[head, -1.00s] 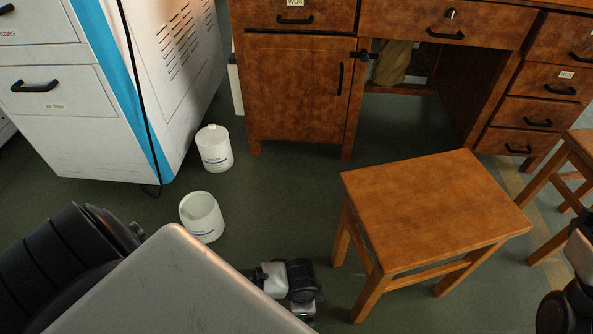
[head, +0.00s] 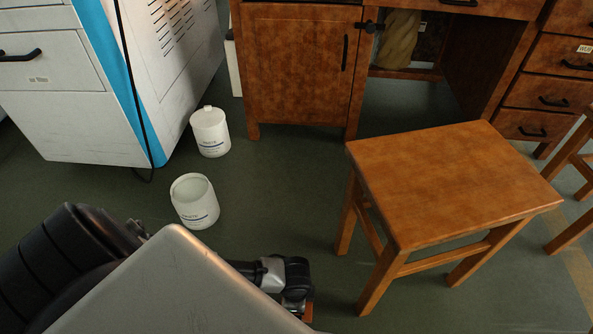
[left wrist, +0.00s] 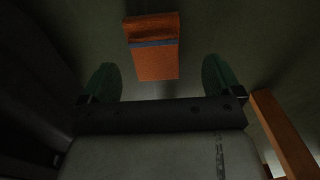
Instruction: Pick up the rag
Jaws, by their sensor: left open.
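A folded orange cloth with a dark blue stripe, which looks like the rag (left wrist: 153,62), lies on the dark floor in the left wrist view. My left gripper (left wrist: 159,82) is open, with its two green fingers apart on either side of the view and the rag ahead between them. The fingers do not appear to touch it. In the head view my own arm hides most of the left gripper; only a small orange patch shows beside the wrist, perhaps the rag. My right gripper is not in view.
A wooden stool (head: 450,185) stands right of my left arm; an orange-brown leg shows at the wrist view's right. A lidded white tub (head: 210,132) and an open white tub (head: 195,201) stand on the floor. A wooden desk (head: 297,70) and white cabinet (head: 75,120) stand behind.

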